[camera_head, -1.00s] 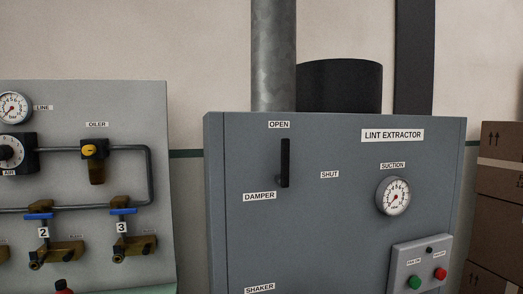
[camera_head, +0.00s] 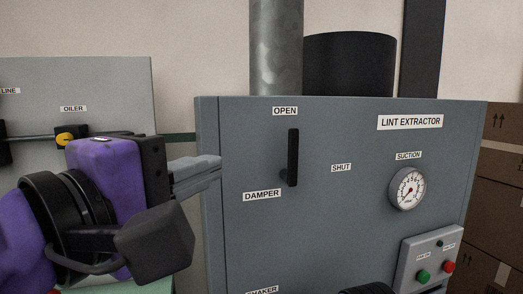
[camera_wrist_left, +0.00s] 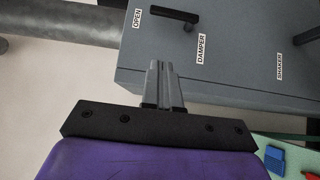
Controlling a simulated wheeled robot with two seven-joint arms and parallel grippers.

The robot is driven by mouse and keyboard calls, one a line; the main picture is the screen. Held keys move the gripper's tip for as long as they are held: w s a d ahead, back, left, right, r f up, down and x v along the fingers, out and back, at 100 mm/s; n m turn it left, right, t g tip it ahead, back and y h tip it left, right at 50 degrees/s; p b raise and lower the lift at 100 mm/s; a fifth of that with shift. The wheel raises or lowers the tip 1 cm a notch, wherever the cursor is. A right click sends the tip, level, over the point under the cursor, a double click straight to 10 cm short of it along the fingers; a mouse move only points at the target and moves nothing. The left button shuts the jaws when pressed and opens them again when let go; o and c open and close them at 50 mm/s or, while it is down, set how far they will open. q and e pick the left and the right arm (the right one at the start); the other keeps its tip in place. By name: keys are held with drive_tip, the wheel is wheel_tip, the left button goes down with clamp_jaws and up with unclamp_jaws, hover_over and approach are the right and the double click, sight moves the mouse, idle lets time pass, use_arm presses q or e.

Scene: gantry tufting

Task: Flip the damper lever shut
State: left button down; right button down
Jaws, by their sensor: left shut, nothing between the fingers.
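The damper lever (camera_head: 293,157) is a black bar on the front of the grey lint extractor cabinet (camera_head: 330,230). It stands upright, its top just below the OPEN label (camera_head: 285,111); the SHUT label (camera_head: 341,168) is to its right and the DAMPER label (camera_head: 262,195) below. In the left wrist view the lever (camera_wrist_left: 174,15) shows near the top. My left gripper (camera_head: 218,168) is shut and empty, left of the lever and apart from it, by the cabinet's left edge. Its closed fingers (camera_wrist_left: 160,68) point toward the cabinet. My right gripper is not seen.
A suction gauge (camera_head: 407,188) and a button box (camera_head: 428,258) with green and red buttons sit on the cabinet's right side. A panel with an oiler (camera_head: 70,137) stands at left, partly behind my arm. Cardboard boxes (camera_head: 500,200) stand at right. The cabinet face around the lever is clear.

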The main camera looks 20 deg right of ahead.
sight(289, 156)
use_arm(q)
drive_tip(key=p+x, duration=0.1)
drive_tip(key=x, duration=0.3)
drive_tip(key=s+d+p+x, duration=0.1)
drive_tip(key=x, duration=0.3)
drive_tip(key=s+d+p+x, duration=0.1)
drive_tip(key=x, duration=0.4)
drive_tip(key=shift+w, duration=0.1)
